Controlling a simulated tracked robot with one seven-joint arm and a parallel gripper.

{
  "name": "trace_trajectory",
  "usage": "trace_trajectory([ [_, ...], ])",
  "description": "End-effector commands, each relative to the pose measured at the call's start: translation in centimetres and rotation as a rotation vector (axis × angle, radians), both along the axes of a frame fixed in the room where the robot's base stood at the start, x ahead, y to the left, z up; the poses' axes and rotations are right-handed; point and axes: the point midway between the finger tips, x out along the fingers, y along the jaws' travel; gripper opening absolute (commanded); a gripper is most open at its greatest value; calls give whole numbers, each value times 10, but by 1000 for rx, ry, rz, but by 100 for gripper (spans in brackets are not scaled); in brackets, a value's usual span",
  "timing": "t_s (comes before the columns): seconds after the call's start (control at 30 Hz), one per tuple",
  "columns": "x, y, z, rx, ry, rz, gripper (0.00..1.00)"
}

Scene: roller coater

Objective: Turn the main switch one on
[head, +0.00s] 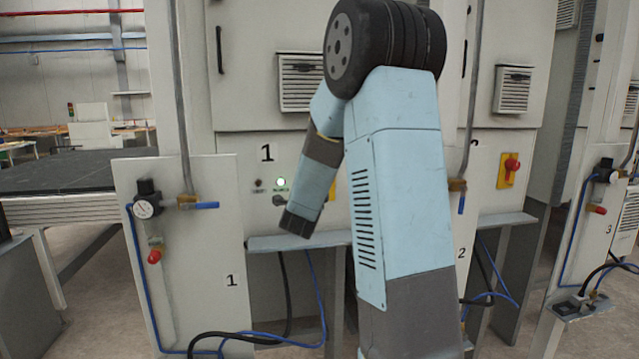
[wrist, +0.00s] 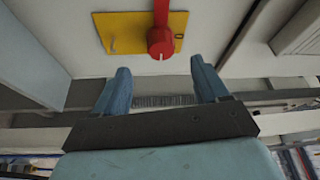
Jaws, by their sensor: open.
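In the wrist view, the main switch is a red rotary knob (wrist: 161,42) on a yellow plate (wrist: 125,36). Its red handle points up and runs out of the top of the picture. My gripper (wrist: 159,67) is open, with its two blue fingers apart just below the switch in the picture and nothing between them. The fingers do not appear to touch the knob. In the head view, my arm hides most of the switch on cabinet 1; only a sliver of yellow plate (head: 333,190) shows. My fingers cannot be made out there.
A second red switch (head: 511,165) sits on cabinet 2. A panel with a gauge (head: 146,208), valve and blue hoses stands at left. Cables (head: 240,338) hang low.

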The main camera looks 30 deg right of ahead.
Motion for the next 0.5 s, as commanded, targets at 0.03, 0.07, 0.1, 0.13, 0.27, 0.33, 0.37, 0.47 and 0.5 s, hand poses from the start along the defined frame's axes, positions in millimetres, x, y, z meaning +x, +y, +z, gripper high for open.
trace_trajectory([
  [0.03,-7,6,0,0,0,2,73],
  [0.07,-10,9,-1,0,0,1,73],
  [0.1,-15,12,-1,-1,-1,0,73],
  [0.13,-18,15,-1,0,-1,1,73],
  [0.27,-27,23,-3,0,-1,2,73],
  [0.33,-30,25,-3,0,-1,1,73],
  [0.37,-31,25,-4,1,-1,0,73],
  [0.47,-32,26,-4,0,-1,0,73],
  [0.5,-32,26,-4,0,-1,0,73],
])
